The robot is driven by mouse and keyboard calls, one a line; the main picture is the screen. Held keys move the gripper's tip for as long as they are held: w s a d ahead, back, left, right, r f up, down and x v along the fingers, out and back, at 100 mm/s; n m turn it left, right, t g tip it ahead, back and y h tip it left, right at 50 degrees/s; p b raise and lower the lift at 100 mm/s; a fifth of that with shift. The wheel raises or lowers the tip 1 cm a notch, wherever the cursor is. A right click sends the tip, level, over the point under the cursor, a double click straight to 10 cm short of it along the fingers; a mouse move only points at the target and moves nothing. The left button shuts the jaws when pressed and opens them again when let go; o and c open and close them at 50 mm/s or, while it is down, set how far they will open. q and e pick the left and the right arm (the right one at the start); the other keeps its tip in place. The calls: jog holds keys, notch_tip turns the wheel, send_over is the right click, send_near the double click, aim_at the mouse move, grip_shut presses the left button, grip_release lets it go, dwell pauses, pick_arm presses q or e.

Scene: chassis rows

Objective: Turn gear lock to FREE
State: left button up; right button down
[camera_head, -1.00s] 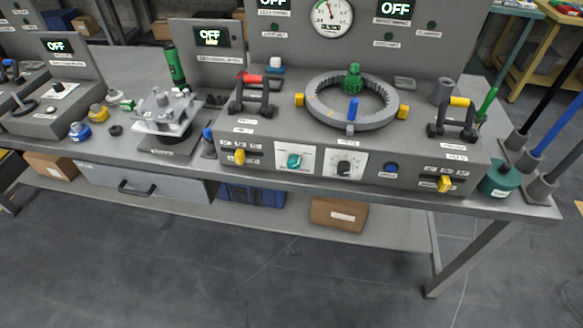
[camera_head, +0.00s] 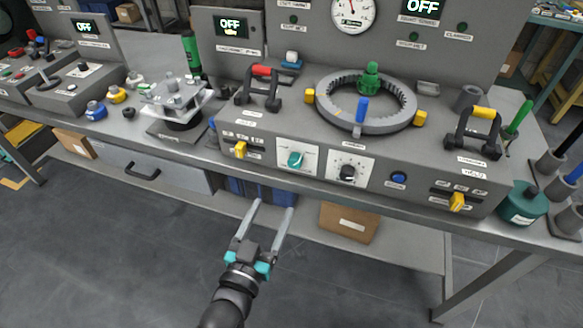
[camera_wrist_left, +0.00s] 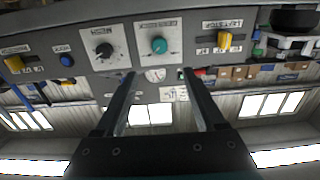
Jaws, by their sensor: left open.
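The grey chassis front (camera_head: 320,180) carries several controls; their small labels are too blurred to tell for certain which is the gear lock. A teal rotary knob (camera_head: 296,159) sits on a white plate. A black knob (camera_head: 347,172) with a dial is right of it. Yellow levers stand in slots at the left (camera_head: 240,150) and right (camera_head: 457,202). My left gripper (camera_head: 273,206) is open and empty, in front of and below the teal knob, apart from the panel. In the left wrist view the teal knob (camera_wrist_left: 159,45) appears inverted, just beyond the open fingers (camera_wrist_left: 158,75).
A blue button (camera_head: 398,178) is right of the black knob. On top are a ring gear (camera_head: 325,110), a red-grip handle (camera_head: 260,85) and a yellow-grip handle (camera_head: 478,130). Below the bench are a blue crate (camera_head: 235,187) and a cardboard box (camera_head: 348,222). Floor in front is clear.

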pick_arm(q)
jog(key=b, duration=0.2)
send_near(293, 164)
jog(key=x, duration=0.4)
jog(key=shift+w+d, duration=0.15)
jog(key=x, duration=0.3)
jog(key=shift+w+b, duration=0.15)
jog(key=shift+b, duration=0.2)
jog(key=shift+w+d, duration=0.15)
jog(key=shift+w, duration=0.4)
jog(key=c, duration=0.5)
grip_shut()
pick_arm(e)
jog(key=f, duration=0.2)
jog(key=w+f, duration=0.1)
jog(key=shift+d, duration=0.3)
